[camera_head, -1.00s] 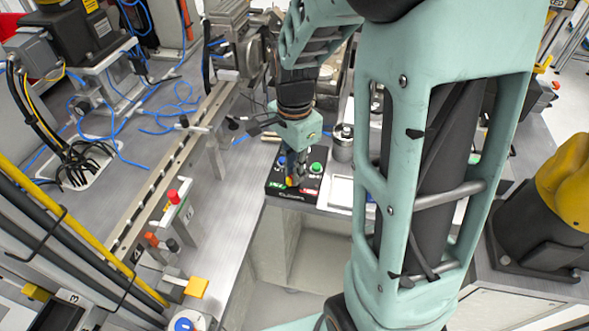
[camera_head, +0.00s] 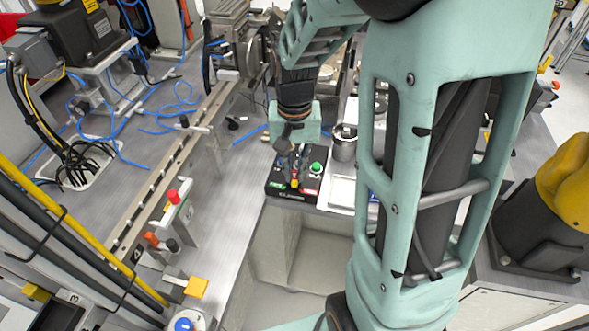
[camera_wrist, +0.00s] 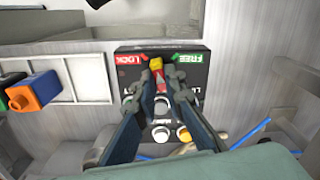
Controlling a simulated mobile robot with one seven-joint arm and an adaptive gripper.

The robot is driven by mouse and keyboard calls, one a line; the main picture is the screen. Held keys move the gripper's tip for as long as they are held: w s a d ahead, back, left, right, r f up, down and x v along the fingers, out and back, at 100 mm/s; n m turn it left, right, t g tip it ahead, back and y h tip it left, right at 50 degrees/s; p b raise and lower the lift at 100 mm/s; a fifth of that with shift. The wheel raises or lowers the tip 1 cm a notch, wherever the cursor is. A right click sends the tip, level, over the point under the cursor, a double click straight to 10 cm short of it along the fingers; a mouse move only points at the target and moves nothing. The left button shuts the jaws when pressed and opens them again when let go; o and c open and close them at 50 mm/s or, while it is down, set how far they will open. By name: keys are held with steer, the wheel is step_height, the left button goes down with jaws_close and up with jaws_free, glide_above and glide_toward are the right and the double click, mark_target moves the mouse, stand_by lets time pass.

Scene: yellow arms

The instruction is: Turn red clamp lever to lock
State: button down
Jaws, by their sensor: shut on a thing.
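The clamp lever is red with a yellow tip (camera_wrist: 156,64). It sits on a black panel (camera_wrist: 118,92) and points between the red LOCK label (camera_wrist: 131,60) and the green FREE label (camera_wrist: 190,58). My gripper (camera_wrist: 158,74) is shut on the lever, one finger on each side of it. In the head view my gripper (camera_head: 294,170) is above the black panel (camera_head: 277,173), with the lever's red and yellow end (camera_head: 295,183) showing below it. The green label (camera_head: 276,184) is left of the lever and the red label (camera_head: 310,191) is right.
A green button (camera_head: 316,167) is on the panel's far right. A metal cylinder (camera_head: 343,148) stands just beyond it. A white tray (camera_head: 342,191) lies to the right. A rail (camera_head: 168,165) and a post with a red button (camera_head: 174,197) are to the left.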

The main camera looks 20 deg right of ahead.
mark_target(295, 175)
steer(key=n, duration=0.6)
stand_by(0.7)
steer(key=c, duration=2)
jaws_free()
steer(key=shift+r, duration=0.1)
step_height(295, 175, up, 12)
steer(key=shift+f, duration=0.1)
